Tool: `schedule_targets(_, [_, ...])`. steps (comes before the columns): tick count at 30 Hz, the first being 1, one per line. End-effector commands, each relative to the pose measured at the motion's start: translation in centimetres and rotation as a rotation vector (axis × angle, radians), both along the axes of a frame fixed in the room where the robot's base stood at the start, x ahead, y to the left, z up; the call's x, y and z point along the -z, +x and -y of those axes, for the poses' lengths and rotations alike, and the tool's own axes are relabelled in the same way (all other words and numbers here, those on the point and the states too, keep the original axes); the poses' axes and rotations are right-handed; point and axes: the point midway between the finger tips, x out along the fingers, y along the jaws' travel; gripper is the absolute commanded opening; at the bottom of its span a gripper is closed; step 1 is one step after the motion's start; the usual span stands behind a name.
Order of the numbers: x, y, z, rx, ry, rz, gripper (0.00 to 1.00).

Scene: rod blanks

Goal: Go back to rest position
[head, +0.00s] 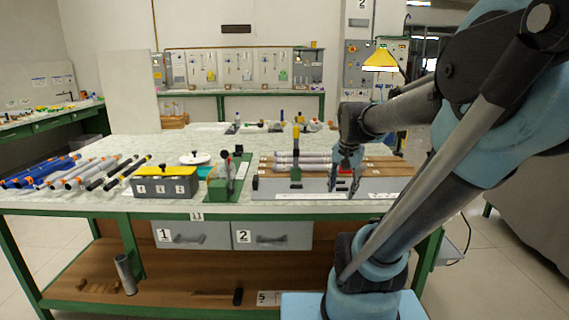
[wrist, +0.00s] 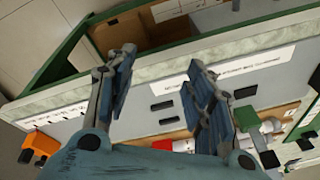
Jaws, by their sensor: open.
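My gripper (head: 344,187) hangs from my arm over the right part of the green-framed workbench (head: 120,213), fingers pointing down. In the head view it is in front of a wooden rack (head: 385,165), at the grey labelled panel (head: 290,188). In the wrist view my gripper (wrist: 162,57) has its two fingers well apart with nothing between them. The grey panel with dark slots (wrist: 150,122) and the bench's front edge (wrist: 245,42) show beyond the fingers. Whether the fingers touch the panel is hard to tell.
Grey rods (head: 300,160) lie on the rack behind a green upright with a yellow top. Drawers (head: 270,236) hang under the bench.

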Motion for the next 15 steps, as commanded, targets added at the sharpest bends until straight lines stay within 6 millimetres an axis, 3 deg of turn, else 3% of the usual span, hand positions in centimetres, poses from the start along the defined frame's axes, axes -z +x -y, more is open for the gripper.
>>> schedule_targets(1, [0.9, -1.5, 0.0, -0.048, -0.010, -0.002, 0.48])
schedule_targets(9, [5.6, -8.1, 0.0, -0.327, -0.071, -0.014, 0.48])
schedule_targets(15, [8.6, -11.3, 0.0, -0.485, -0.104, -0.021, 0.48])
